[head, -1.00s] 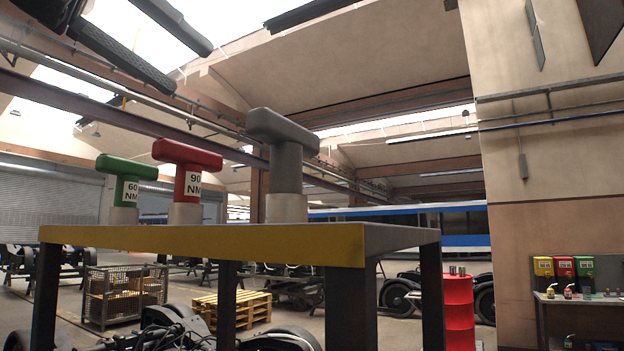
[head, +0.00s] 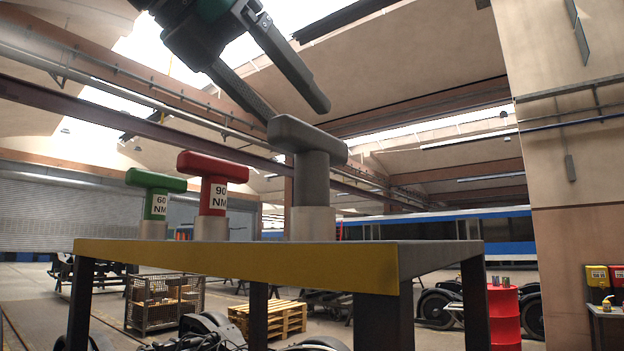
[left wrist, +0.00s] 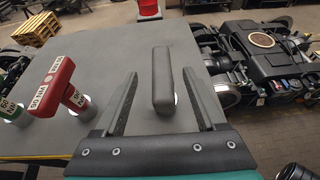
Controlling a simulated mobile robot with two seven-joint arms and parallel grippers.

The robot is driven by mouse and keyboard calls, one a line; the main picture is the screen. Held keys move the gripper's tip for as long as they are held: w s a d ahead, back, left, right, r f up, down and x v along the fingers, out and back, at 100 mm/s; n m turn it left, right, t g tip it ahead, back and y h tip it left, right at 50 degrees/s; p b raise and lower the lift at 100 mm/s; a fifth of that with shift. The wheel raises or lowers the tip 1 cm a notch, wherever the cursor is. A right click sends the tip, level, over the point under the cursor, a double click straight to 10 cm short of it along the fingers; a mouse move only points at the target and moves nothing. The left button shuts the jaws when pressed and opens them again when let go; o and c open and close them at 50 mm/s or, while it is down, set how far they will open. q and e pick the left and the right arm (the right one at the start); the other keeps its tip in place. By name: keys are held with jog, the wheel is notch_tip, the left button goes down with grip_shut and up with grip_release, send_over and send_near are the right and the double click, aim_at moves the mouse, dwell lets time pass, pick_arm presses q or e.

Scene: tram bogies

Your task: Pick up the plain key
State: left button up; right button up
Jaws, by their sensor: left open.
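The plain key is the grey T-shaped key (head: 310,160) without a label, standing upright in a light metal socket at the right of the row on the table (head: 440,255). In the left wrist view its grey crossbar (left wrist: 163,80) lies ahead, between the lines of the two fingers. My left gripper (head: 298,112) is open and empty, just above and behind the plain key's crossbar in the head view. It also shows in the left wrist view (left wrist: 163,98). A red key marked 90 NM (head: 213,180) and a green key marked 60 NM (head: 156,190) stand to its left. My right gripper is not in view.
The table has a yellow front edge (head: 250,273) and dark legs. A red drum (head: 504,315), a wooden pallet stack (head: 268,320) and a wire crate (head: 163,300) stand on the floor beyond. Space above the table is open.

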aim_at(312, 135)
pick_arm(q)
jog(key=x, duration=0.2)
jog(key=p+x, duration=0.1)
jog(key=x, duration=0.2)
jog(key=shift+d+f, duration=0.1)
jog(key=shift+f, duration=0.3)
jog(key=shift+s, duration=0.1)
grip_shut()
jog(key=shift+r, duration=0.15)
dwell(0.8)
